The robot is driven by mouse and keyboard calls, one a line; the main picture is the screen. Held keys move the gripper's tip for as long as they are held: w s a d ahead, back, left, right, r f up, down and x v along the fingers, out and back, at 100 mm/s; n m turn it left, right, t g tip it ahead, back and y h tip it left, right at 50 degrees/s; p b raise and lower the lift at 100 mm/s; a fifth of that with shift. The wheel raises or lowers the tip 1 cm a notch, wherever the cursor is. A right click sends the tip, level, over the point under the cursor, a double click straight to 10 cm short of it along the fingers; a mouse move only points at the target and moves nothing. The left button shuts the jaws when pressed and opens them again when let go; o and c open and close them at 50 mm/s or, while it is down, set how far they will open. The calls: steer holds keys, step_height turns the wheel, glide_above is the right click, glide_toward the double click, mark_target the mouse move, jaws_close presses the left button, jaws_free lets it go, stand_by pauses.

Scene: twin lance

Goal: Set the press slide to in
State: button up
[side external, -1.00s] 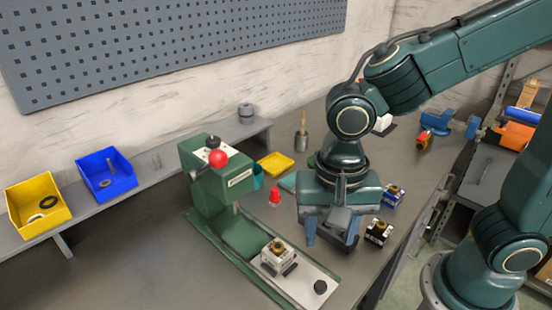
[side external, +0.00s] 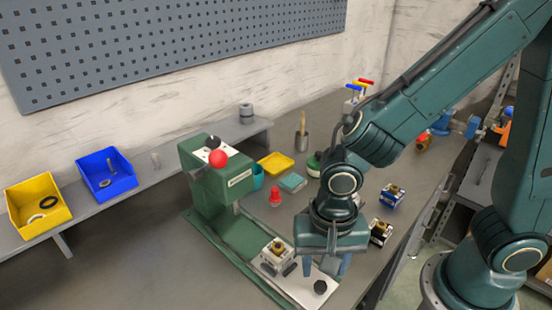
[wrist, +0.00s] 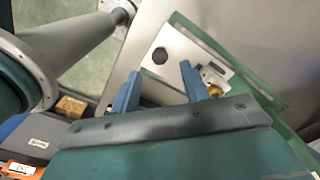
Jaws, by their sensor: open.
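A white fixture block with a brass-coloured part (side external: 275,256) sits on the plate. A black knob (side external: 320,287) is at the plate's outer end; it also shows in the wrist view (wrist: 160,55). My gripper (side external: 327,266) points down, open and empty, above and slightly behind the knob. In the wrist view its blue fingers (wrist: 160,73) are apart, with the knob beyond and between them.
A blue-based block (side external: 391,195) and a dark-based block (side external: 380,231) stand right of my gripper. A red object (side external: 276,197), a teal box (side external: 292,182) and a yellow tray (side external: 275,163) lie behind.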

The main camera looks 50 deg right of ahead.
mark_target(320, 285)
steer(key=shift+f, duration=2.6)
steer(key=shift+w, duration=0.1)
jaws_close()
